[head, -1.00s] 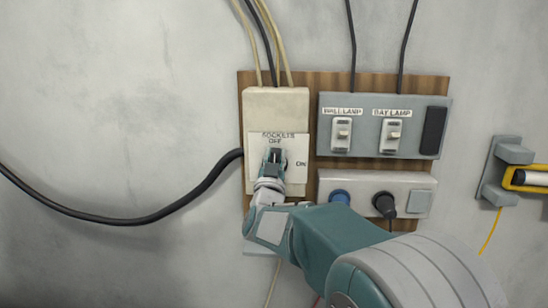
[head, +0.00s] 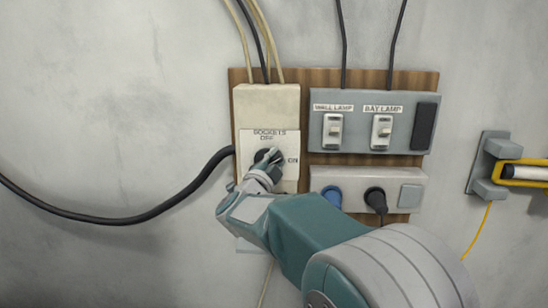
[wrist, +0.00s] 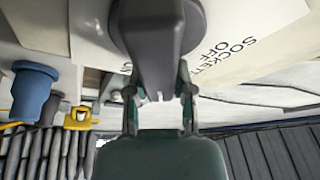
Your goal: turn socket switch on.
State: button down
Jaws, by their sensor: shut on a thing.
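The sockets switch is a dark rotary knob (head: 262,155) on a cream box (head: 267,105) whose white plate reads SOCKETS, OFF above the knob and ON to its right. My gripper (head: 272,156) is at the knob, tilted toward the upper right, and covers part of it. In the wrist view the dark knob (wrist: 158,50) fills the top middle, with its bar between the fingers of my gripper (wrist: 160,95). The fingers are shut on the bar. In the wrist view the plate's lettering is turned and partly hidden.
To the right is a grey panel (head: 352,125) with the WALL LAMP switch (head: 333,130) and BAY LAMP switch (head: 381,131). Below it, a socket strip (head: 352,180) holds a blue plug (head: 331,196) and a black plug (head: 376,197). A black cable (head: 120,219) hangs left.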

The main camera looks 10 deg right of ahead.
jog(key=m, duration=0.2)
jog(key=f+m+g, duration=0.1)
jog(key=shift+f+m, duration=0.3)
jog(key=shift+m, duration=0.1)
jog(key=shift+d+f+m+g+y, duration=0.15)
jog(key=shift+m+g, duration=0.2)
jog(key=shift+m, duration=0.35)
jog(key=shift+a+f+m+g+y, duration=0.15)
jog(key=shift+m+g, duration=0.2)
jog(key=shift+m, duration=0.35)
jog(key=shift+d, duration=0.1)
